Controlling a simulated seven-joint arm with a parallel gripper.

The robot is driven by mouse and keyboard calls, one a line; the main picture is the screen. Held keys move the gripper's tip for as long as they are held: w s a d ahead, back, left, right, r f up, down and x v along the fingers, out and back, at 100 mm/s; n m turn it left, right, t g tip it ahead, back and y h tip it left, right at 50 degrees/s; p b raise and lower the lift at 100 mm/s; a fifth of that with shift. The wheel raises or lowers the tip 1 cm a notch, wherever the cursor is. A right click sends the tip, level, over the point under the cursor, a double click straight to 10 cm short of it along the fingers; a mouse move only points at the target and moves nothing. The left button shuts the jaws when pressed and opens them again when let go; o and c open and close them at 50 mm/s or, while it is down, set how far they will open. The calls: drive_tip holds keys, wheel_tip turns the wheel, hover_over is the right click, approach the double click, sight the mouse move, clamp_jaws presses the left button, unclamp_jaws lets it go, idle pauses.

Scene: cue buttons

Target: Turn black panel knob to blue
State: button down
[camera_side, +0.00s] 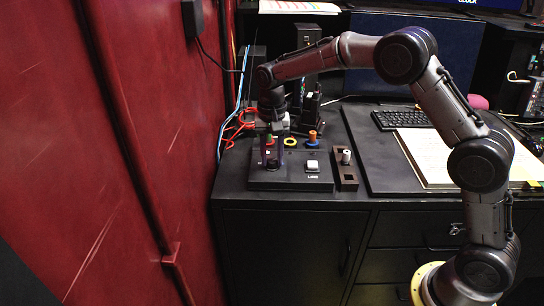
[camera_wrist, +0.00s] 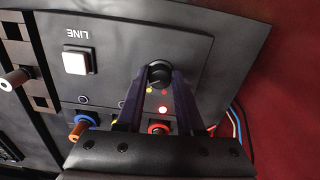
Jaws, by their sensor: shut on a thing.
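The black panel (camera_side: 290,184) lies on the dark cabinet top in the side view and fills much of the wrist view (camera_wrist: 215,60). Its round black knob (camera_wrist: 158,73) sits between the fingertips of my gripper (camera_wrist: 158,76), which is shut on it. A small yellow dot and a red dot mark the panel beside the knob, and a red light (camera_wrist: 162,110) glows near them. I see no blue dot; the fingers may cover part of the marks. In the side view my gripper (camera_side: 270,161) points down at the panel's left part and hides the knob.
A white square button (camera_side: 312,165) is on the panel, right of the knob. Behind are a yellow ring (camera_side: 290,142) and an orange peg (camera_side: 312,136) with a blue ring. A dark slotted block (camera_side: 346,175) with a white-topped peg stands right. The red wall is close on the left.

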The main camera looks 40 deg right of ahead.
sight(272, 161)
drive_tip(key=shift+r, duration=0.1)
drive_tip(key=c, duration=0.5)
unclamp_jaws()
wheel_tip(272, 161, up, 14)
drive_tip(key=shift+f, duration=0.15)
idle(0.3)
